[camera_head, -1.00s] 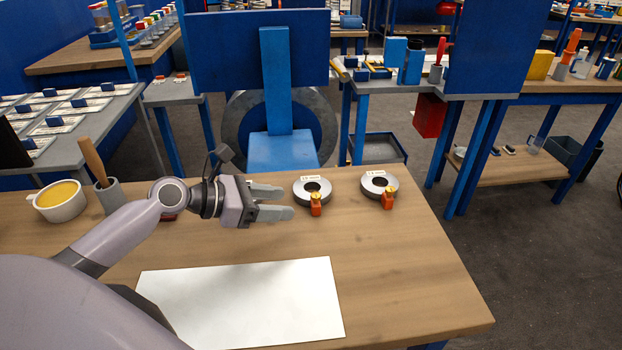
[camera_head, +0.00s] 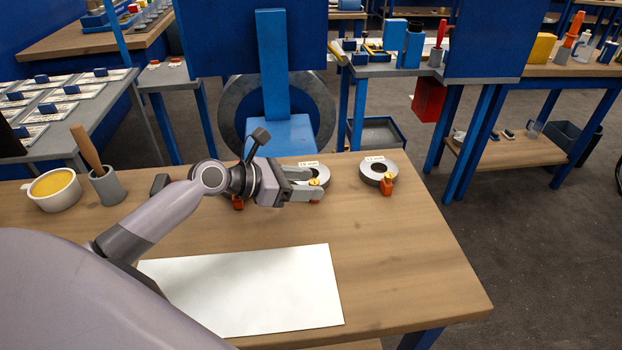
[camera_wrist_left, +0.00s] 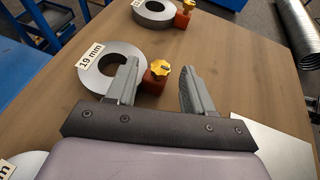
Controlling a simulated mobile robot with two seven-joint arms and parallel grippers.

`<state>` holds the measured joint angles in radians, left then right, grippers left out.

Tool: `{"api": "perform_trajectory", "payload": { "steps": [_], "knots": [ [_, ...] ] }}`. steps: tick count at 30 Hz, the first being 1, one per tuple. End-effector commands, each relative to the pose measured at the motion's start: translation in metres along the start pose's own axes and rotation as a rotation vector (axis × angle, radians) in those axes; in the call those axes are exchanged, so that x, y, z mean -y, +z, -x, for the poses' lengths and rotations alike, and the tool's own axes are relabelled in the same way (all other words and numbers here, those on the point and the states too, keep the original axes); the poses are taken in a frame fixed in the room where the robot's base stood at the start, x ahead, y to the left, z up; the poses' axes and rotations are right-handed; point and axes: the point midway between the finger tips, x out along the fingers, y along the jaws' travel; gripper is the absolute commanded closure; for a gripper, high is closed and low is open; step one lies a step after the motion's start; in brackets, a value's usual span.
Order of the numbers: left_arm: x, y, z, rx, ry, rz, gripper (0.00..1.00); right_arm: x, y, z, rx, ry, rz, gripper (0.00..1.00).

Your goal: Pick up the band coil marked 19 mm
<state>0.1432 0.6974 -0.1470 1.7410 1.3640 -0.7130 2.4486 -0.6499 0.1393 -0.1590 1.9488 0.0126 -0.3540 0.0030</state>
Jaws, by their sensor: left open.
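The band coil marked 19 mm (camera_wrist_left: 100,75) is a grey ring with a white label, lying flat on the table. It has an orange clamp (camera_wrist_left: 156,78) with a yellow knob. In the head view this coil (camera_head: 322,174) is partly hidden behind my left gripper (camera_head: 317,183). In the wrist view my left gripper (camera_wrist_left: 161,66) is open, with the clamp between its fingers. The left-hand finger overlaps the ring's edge; I cannot tell whether it touches. My right gripper is not in view.
A similar coil (camera_head: 379,171) lies to the right; another is mostly hidden behind my wrist, its orange clamp (camera_head: 238,202) showing. A white sheet (camera_head: 245,290) lies in front. A yellow-filled bowl (camera_head: 54,190) and a grey cup (camera_head: 106,186) stand left. The table's right part is clear.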

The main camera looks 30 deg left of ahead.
Motion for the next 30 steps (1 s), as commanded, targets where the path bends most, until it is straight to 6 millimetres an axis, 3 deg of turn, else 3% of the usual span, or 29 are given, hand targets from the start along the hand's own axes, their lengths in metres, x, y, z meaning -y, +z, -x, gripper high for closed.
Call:
{"api": "perform_trajectory", "payload": {
  "steps": [8, 13, 23, 30],
  "knots": [
    [0.0, 0.0, -0.003, -0.001, 0.001, -0.001, 0.48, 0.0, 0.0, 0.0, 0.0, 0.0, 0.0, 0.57],
    [0.0, 0.0, -0.003, -0.001, 0.0, 0.0, 1.0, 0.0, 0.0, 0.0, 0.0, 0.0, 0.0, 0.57],
    [0.0, 0.002, -0.002, 0.0, 0.0, -0.001, 1.0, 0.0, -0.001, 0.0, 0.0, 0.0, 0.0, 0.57],
    [0.0, 0.024, 0.006, 0.004, 0.0, -0.004, 1.0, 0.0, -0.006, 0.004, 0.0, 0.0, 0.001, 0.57]
  ]
}}
